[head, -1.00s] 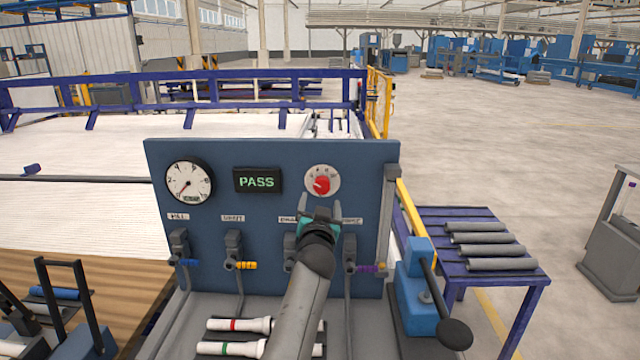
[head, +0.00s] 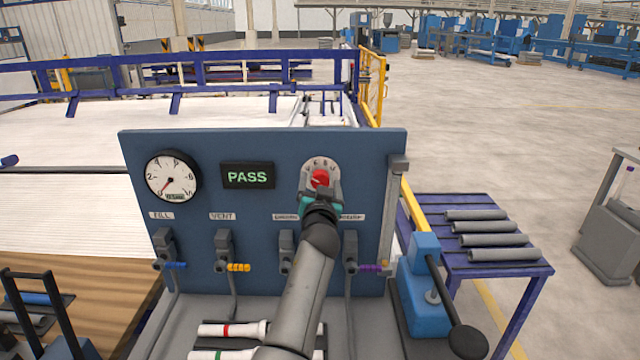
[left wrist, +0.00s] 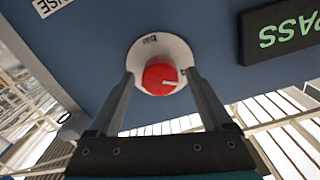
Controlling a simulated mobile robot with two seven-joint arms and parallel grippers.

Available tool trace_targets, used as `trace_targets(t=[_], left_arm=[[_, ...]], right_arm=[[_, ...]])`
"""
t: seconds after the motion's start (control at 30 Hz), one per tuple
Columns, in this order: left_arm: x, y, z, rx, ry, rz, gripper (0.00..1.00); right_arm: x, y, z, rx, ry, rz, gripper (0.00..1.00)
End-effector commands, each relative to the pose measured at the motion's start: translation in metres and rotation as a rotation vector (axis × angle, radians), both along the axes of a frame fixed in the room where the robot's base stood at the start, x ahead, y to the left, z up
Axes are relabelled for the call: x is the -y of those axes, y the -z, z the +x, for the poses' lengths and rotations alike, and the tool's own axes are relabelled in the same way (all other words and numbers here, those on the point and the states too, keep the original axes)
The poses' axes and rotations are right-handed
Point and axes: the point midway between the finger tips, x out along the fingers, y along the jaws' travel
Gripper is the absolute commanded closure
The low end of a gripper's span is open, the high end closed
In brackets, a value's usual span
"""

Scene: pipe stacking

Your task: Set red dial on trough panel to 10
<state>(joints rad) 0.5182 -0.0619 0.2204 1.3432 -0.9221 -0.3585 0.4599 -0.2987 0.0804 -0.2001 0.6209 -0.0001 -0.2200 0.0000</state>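The red dial (head: 319,179) sits on a round white scale plate (head: 309,166) at the upper right of the blue trough panel (head: 260,205). My left gripper (head: 321,186) is right at the dial in the head view. In the left wrist view the red dial (left wrist: 160,78) shows between the two open fingers (left wrist: 158,82), with a finger on each side and small gaps visible. A white pointer mark shows on the dial's face. The scale numbers are too small to read. My right gripper is in neither view.
A pressure gauge (head: 172,176) and a green PASS display (head: 248,176) are left of the dial. Valves with coloured handles, such as the yellow one (head: 238,267), line the panel below. A blue table (head: 475,280) with grey pipes stands at right.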

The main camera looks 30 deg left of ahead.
Motion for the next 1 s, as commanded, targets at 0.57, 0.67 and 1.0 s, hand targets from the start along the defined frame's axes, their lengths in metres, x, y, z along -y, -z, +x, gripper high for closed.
trace_targets(t=[0.57,0.67,1.0], left_arm=[[0.0000,0.0001,0.0000,0.000,0.000,0.000,0.81],[0.0000,0.0001,0.0000,0.000,0.000,0.000,0.92],[-0.0002,0.0000,0.0000,-0.009,0.000,0.019,1.00]], right_arm=[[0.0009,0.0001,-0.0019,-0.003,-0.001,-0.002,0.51],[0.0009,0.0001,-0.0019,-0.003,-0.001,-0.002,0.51],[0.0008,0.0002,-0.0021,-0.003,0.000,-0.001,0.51]])
